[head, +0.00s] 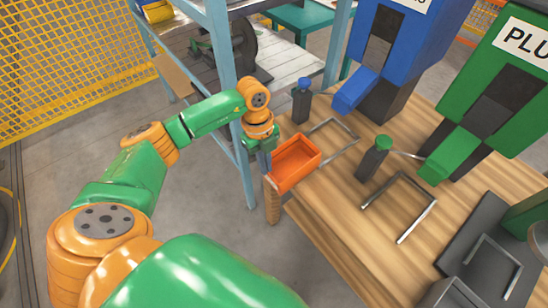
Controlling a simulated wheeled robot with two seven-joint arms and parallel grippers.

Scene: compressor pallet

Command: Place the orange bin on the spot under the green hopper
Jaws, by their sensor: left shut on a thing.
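The orange bin (293,168) is an open, empty-looking box at the near left edge of the wooden table. My left gripper (264,158) is shut on the bin's left side; its fingertips are partly hidden. I cannot tell whether the bin touches the table. The green hopper (497,85) stands at the right with its chute (450,155) pointing down towards me. A grey U-shaped metal frame (428,220) marks the spot on the table below this chute, and no bin is in it. My right gripper is not in view.
A blue hopper (393,45) stands left of the green one, with another metal frame (340,128) before it. A blue-topped post (301,100) and a green-topped post (373,158) rise from the table (330,225). A blue upright (229,95) stands close behind my left arm.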

